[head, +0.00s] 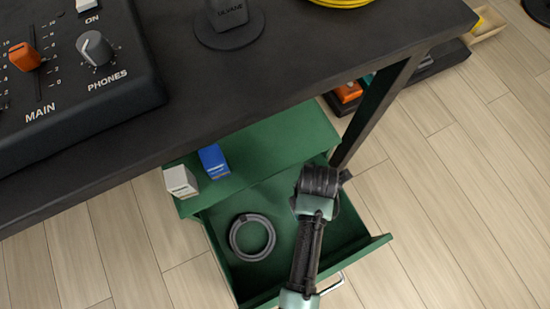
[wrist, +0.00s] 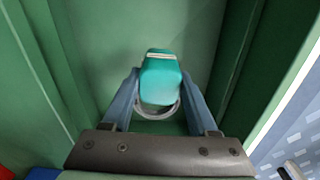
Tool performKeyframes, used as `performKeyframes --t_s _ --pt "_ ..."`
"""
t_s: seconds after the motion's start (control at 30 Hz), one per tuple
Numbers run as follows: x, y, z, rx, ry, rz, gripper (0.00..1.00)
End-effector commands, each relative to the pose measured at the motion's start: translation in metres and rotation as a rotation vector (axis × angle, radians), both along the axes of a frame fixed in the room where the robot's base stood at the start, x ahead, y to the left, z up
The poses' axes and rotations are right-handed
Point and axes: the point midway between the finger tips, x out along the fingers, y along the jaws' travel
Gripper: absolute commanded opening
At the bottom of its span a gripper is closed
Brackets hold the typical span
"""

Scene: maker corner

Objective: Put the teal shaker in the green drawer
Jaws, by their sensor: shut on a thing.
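The teal shaker (wrist: 160,80) shows in the wrist view between the two fingers of my gripper (wrist: 160,88). The fingers are shut on its sides. The green drawer (head: 365,247) stands pulled open below the black table in the head view. My arm's end is over the right part of the drawer, and green walls surround the shaker in the wrist view. In the head view my own wrist hides the fingers and the shaker. I cannot tell whether the shaker touches the drawer floor.
A grey coil (head: 252,237) lies in the drawer, left of my arm. A blue box (head: 214,161) and a white box (head: 181,182) stand on the green cabinet top (head: 285,137). The black table (head: 290,60) overhangs the cabinet, with a table leg (head: 375,110) to the right.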

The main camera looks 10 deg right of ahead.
Motion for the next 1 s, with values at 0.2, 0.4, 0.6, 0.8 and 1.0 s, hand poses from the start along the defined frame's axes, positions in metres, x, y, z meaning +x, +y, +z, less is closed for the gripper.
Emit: performKeyframes --t_s 0.2,0.4,0.6,0.8,1.0 --pt "-0.007 -0.002 -0.006 0.000 0.001 0.071 0.00" --pt "-0.007 -0.002 -0.025 0.000 0.001 0.070 0.00" --pt "-0.007 -0.002 -0.062 0.000 0.002 0.069 0.00" --pt "-0.007 -0.002 -0.077 -0.001 0.001 0.069 0.00" --pt "-0.007 -0.002 -0.104 -0.001 0.001 0.069 0.00"
